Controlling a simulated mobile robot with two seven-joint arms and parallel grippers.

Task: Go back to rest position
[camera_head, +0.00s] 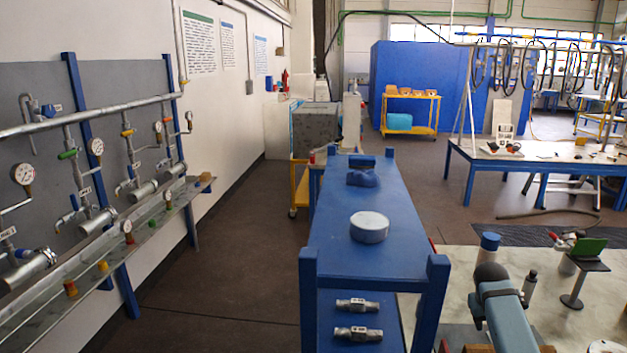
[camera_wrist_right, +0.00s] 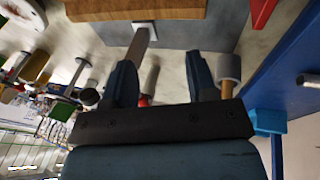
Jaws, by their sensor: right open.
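My right gripper (camera_wrist_right: 160,82) shows in the right wrist view with its two dark blue fingers spread apart. I see nothing clamped between them. A metal strip (camera_wrist_right: 136,50) and a small grey cylinder (camera_wrist_right: 150,78) show in the gap, seemingly beyond the fingers. In the head view a blue-grey link of my right arm shows at the lower right, above the pale table (camera_head: 455,262); its gripper is not visible there. My left gripper is in neither view.
A blue bench (camera_head: 335,260) ahead carries a round pale-blue part (camera_head: 369,227) and a blue part (camera_head: 362,178). Two metal fittings lie on its lower shelf. A gauge-and-pipe panel (camera_head: 40,85) stands left. Dark floor (camera_head: 230,255) is clear between. A blue-capped container (camera_head: 488,248) stands near my right arm.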

